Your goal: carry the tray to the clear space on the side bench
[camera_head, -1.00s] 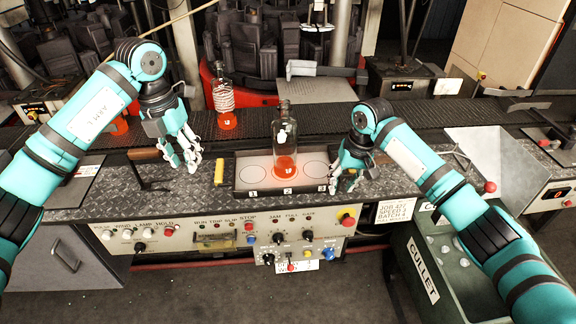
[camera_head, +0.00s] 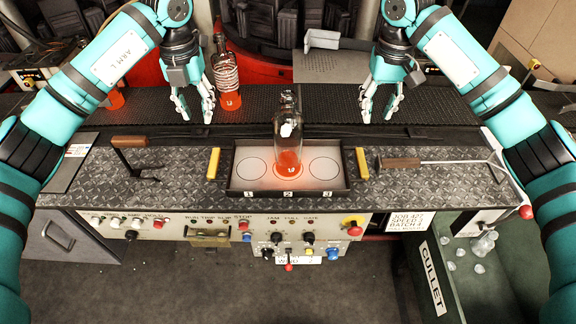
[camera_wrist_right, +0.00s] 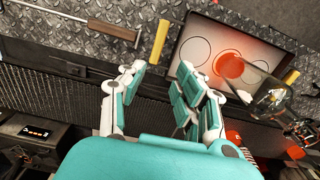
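The tray (camera_head: 308,193) sits on the checker-plate bench, with a yellow handle at each end (camera_head: 213,163) (camera_head: 361,163) and circles numbered 1 to 3. A clear bottle with a glowing orange base (camera_head: 288,158) stands upright on its middle circle. The tray also shows in the right wrist view (camera_wrist_right: 218,35), with the bottle (camera_wrist_right: 268,95). My left gripper (camera_head: 195,114) is open and empty, behind and left of the tray over the conveyor. My right gripper (camera_head: 379,115) is open and empty, behind the right handle. Neither touches the tray. I cannot identify the side bench.
A ribbed bottle (camera_head: 228,85) stands on the dark conveyor (camera_head: 290,100) near my left gripper. A wooden-handled tool lies right of the tray (camera_head: 402,163), another left (camera_head: 130,142). A control panel (camera_head: 200,222) fronts the bench. A green cullet bin (camera_head: 432,285) stands front right.

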